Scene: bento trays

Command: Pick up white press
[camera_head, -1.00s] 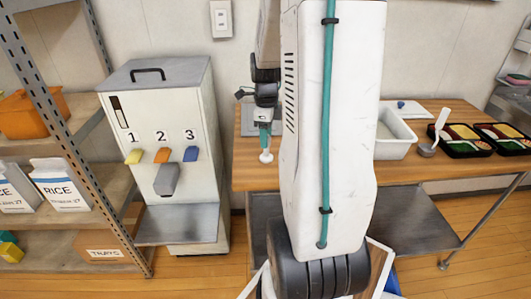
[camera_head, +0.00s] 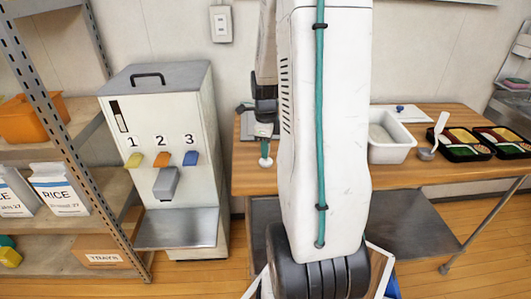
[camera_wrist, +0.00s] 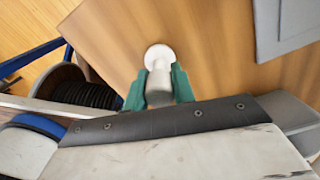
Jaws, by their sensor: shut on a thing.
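The white press (camera_wrist: 159,56) has a round flat disc and a thick pale handle. In the wrist view my gripper (camera_wrist: 158,88), with its teal fingers, is shut around the handle, and the disc points away over the brown wood. In the head view the press (camera_head: 266,162) shows as a small white disc below the teal fingers of my gripper (camera_head: 265,149), at the left part of the wooden table (camera_head: 410,177). I cannot tell whether the disc touches the table. My arm hides the middle of the table.
A white dispenser (camera_head: 150,100) with numbered levers stands left of the table. A metal shelf (camera_head: 75,130) with rice bags stands at far left.

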